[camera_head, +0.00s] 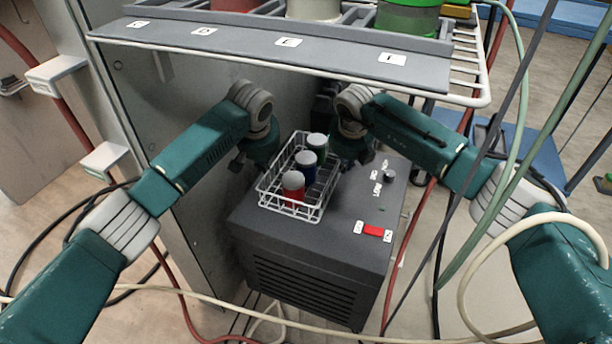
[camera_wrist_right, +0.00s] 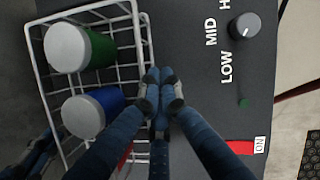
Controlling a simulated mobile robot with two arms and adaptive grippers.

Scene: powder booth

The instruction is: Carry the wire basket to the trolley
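The white wire basket (camera_head: 318,205) sits on a dark grey box (camera_head: 320,240). It holds a red jar (camera_head: 293,187), a blue jar (camera_head: 305,168) and a green jar (camera_head: 318,147), all with pale lids. My right gripper (camera_wrist_right: 160,88) is at the basket's right side, its fingertips closed together on the wire rim. My left gripper (camera_head: 240,162) is beside the basket's left side; its fingertips are too dark to read. One of its fingers shows near the opposite rim in the right wrist view (camera_wrist_right: 38,155). I cannot identify the trolley with certainty.
A grey shelf (camera_head: 270,45) with lettered tags and large coloured containers overhangs the basket. A grey cabinet wall (camera_head: 165,110) stands behind left. The box top has a knob (camera_head: 389,175) and red switch (camera_head: 373,231). Hoses cross the right side; a blue platform (camera_head: 540,150) lies beyond.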

